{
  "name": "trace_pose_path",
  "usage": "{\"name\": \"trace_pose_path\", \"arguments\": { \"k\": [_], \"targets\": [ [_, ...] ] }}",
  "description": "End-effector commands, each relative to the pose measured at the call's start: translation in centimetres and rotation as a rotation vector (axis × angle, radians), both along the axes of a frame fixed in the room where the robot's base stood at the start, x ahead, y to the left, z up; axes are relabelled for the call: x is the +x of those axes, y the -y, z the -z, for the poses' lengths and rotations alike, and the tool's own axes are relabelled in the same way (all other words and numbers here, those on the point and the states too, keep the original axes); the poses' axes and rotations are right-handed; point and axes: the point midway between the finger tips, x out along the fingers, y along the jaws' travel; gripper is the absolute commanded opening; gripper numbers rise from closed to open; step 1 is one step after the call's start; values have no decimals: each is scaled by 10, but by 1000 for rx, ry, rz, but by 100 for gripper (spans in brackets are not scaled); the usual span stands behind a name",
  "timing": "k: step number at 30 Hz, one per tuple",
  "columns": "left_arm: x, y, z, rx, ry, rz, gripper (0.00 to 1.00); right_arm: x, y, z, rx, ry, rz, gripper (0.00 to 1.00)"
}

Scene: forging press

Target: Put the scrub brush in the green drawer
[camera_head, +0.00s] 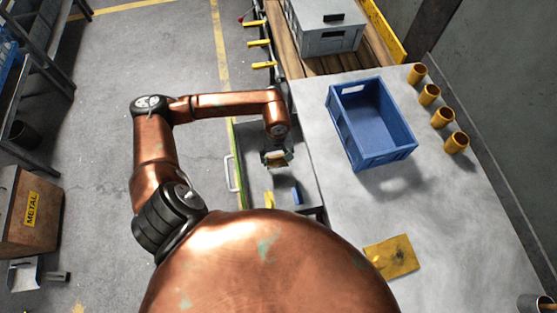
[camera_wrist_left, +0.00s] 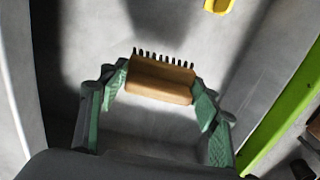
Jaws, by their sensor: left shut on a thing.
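The scrub brush (camera_wrist_left: 160,80) has a light wooden block and dark bristles. In the left wrist view it sits crosswise between the two green fingers of my left gripper (camera_wrist_left: 161,88), which is shut on it. In the head view my left gripper (camera_head: 276,158) hangs over the open drawer, with a bit of the tan brush showing. The drawer (camera_head: 240,192) has a green front edge and a pale handle on its left. Its green front also shows at the right of the left wrist view (camera_wrist_left: 285,118). The grey drawer floor lies below the brush; the height gap is unclear. My right gripper is out of view.
A yellow thing (camera_head: 269,200) and a small blue thing (camera_head: 297,193) lie in the drawer. To the right, the grey worktop (camera_head: 350,215) holds a blue crate (camera_head: 389,155), several yellow cups (camera_head: 442,118) and a yellow plate (camera_head: 391,257). Open floor lies left of the drawer.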

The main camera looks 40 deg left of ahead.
Motion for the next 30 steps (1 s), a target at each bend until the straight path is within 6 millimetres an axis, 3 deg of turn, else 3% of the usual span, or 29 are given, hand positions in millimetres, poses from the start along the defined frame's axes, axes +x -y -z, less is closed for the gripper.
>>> {"name": "trace_pose_path", "arguments": {
  "k": [8,15,26,27,30],
  "targets": [
    [12,-7,16,-1,1,-1,38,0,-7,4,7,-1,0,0],
    [12,-7,47,-1,0,0,38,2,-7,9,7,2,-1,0],
    [13,-8,51,0,1,1,38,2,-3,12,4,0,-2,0],
    [12,-8,51,0,1,1,60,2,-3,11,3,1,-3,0],
    [12,-8,50,0,1,1,66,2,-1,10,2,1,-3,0]
  ]
}}
